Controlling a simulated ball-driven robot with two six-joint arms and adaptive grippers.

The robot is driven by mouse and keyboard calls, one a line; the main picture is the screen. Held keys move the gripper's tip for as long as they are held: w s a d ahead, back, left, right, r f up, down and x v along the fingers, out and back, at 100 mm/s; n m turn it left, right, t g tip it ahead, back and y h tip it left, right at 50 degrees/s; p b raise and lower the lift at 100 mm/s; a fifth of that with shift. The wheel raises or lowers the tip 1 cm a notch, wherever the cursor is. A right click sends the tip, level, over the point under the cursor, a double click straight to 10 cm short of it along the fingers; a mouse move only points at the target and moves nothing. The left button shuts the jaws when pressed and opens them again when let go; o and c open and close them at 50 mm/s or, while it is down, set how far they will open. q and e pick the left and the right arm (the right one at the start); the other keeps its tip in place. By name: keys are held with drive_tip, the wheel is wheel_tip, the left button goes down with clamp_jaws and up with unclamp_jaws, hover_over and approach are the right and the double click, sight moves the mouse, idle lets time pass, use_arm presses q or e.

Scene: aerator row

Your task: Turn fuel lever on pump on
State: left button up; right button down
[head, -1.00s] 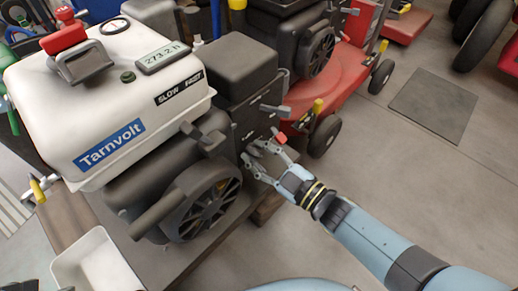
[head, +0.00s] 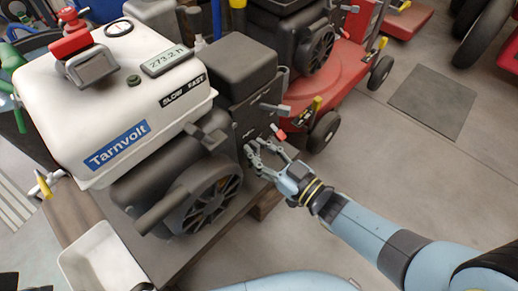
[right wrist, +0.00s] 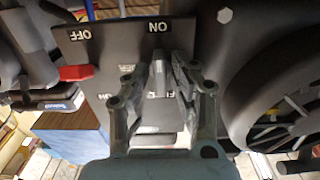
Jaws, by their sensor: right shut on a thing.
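The pump's engine unit has a white Tarnvolt tank (head: 70,110) and a dark engine body beneath it. In the right wrist view, a dark plate (right wrist: 104,45) carries ON and OFF labels, upside down, and partly hidden lettering. My right gripper (head: 262,148) is at the engine's right side. In the right wrist view, it (right wrist: 160,72) is shut on a grey lever (right wrist: 159,92) in front of the plate, below the ON label in the picture. A red-tipped lever (right wrist: 76,72) sits to the left near OFF, apart from the fingers. My left gripper is not in view.
A recoil housing (head: 205,203) stands close to the gripper's left, and it also fills the wrist view's right side (right wrist: 285,85). A red mower (head: 325,85) stands behind. A white tray (head: 103,262) is at the lower left. Open floor (head: 400,180) lies right.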

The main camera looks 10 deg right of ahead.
drive_tip(key=shift+s, duration=0.1)
drive_tip(key=c, duration=1.3)
unclamp_jaws()
drive_tip(key=shift+c, duration=0.2)
drive_tip(key=v, duration=1.2)
drive_tip(key=shift+f, duration=0.1)
